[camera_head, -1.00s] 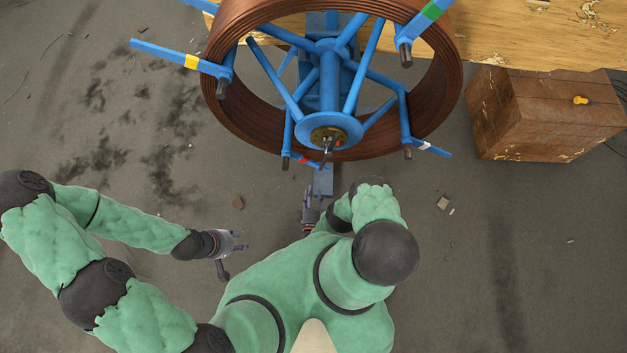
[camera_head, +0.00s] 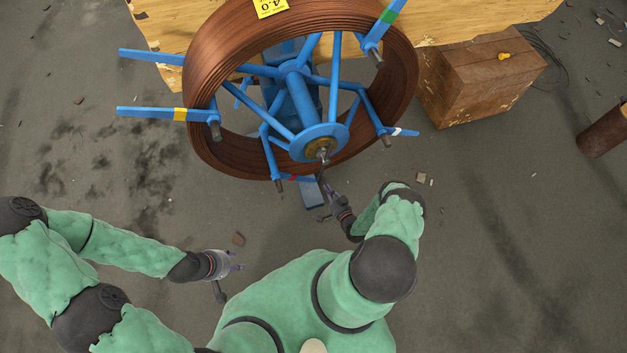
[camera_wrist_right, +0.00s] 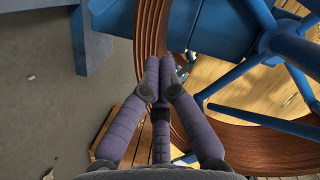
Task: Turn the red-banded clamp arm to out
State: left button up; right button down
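The red-banded clamp arm (camera_head: 297,178) is a short blue bar at the lower rim of the copper pipe coil (camera_head: 203,125), seen foreshortened in the head view. Its red band shows near the rim; I cannot pick out the band in the right wrist view. My right gripper (camera_head: 325,196) is just below and right of this arm, apart from it as far as I can see. In the right wrist view its purple fingers (camera_wrist_right: 160,75) are drawn together with nothing visible between them. My left gripper (camera_head: 238,266) is low on the left, fingers apart and empty.
The blue reel's other arms have yellow (camera_head: 180,114), green (camera_head: 387,16) and white (camera_head: 398,132) bands. A wooden crate (camera_head: 480,85) stands right of the coil. A plywood sheet (camera_head: 160,40) lies behind. The floor around my grippers is mostly clear, with small debris.

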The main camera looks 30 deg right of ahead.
aim_at(308, 173)
jog(key=w+b, duration=0.1)
jog(key=w, duration=0.2)
jog(key=w+f+b, duration=0.1)
jog(key=w, duration=0.2)
jog(key=w+b, duration=0.1)
jog(key=w, duration=0.2)
jog(key=shift+d+f, duration=0.3)
jog(key=shift+f, duration=0.1)
jog(key=shift+w+a+f+b, duration=0.3)
jog(key=shift+a+f+b, duration=0.05)
jog(key=shift+a+f, duration=0.15)
jog(key=shift+w+a+f+b, duration=0.3)
jog(key=shift+a+f+b, duration=0.05)
jog(key=shift+a+f, duration=0.15)
jog(key=shift+w+a+f, duration=0.1)
jog(key=shift+a+f, duration=0.2)
jog(key=shift+a, duration=0.05)
